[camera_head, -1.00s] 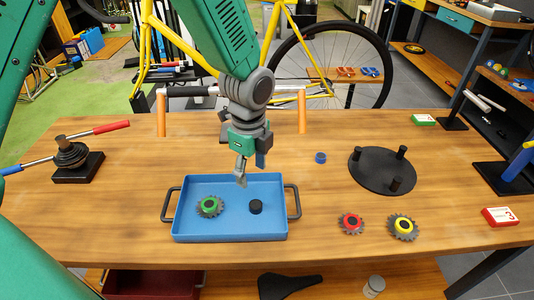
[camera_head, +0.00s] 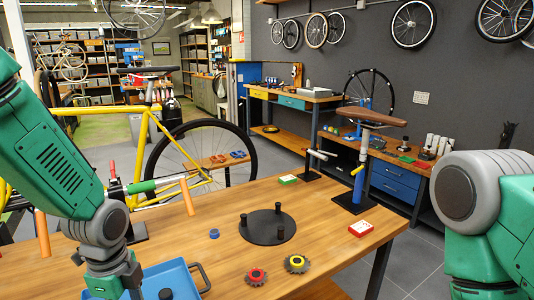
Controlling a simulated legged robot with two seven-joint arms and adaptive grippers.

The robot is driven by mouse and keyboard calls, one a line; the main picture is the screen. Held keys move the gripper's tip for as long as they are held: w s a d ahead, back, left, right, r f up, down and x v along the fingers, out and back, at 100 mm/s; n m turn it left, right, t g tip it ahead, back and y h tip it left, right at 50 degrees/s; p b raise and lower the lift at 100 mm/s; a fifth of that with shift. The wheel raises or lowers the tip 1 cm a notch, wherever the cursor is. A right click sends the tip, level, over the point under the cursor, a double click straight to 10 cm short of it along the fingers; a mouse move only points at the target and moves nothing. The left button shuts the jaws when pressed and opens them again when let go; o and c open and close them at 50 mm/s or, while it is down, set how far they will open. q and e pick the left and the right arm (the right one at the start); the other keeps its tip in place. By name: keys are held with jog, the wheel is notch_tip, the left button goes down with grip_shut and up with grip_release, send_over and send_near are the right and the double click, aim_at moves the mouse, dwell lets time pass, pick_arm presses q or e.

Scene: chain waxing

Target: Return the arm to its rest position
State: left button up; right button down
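My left arm comes in from the left, bent downward. The body of its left gripper (camera_head: 115,282) shows at the bottom edge, over the left part of the blue tray (camera_head: 182,274). Its fingers are cut off or hidden, so I cannot see whether they are open. My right arm (camera_head: 490,215) stands at the right edge, and its gripper is outside the picture. A black round piece (camera_head: 165,294) shows in the tray at the lower edge. The rest of the tray is out of view or hidden.
A post with saddle (camera_head: 360,170) stands at the far right corner. A yellow bicycle (camera_head: 145,135) is behind.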

pick_arm(q)
jog(key=s+a+f+n, duration=0.1)
jog(key=s+f+n, duration=0.9)
jog(key=s, duration=0.3)
jog(key=s+a+f+n, duration=0.2)
jog(key=s+f+n, duration=0.75)
jog(key=s, duration=0.35)
jog(key=shift+m+t, duration=0.4)
jog(key=shift+m, duration=0.25)
jog(key=w+f+b, duration=0.1)
jog(key=f+b, duration=0.1)
jog(key=w+d+f+b, duration=0.1)
jog(key=f, duration=0.1)
jog(key=shift+w+d+b, duration=0.2)
jog(key=shift+b, duration=0.15)
pick_arm(e)
jog(key=f, duration=0.3)
jog(key=shift+s+f, duration=0.35)
jog(key=shift+s, duration=0.05)
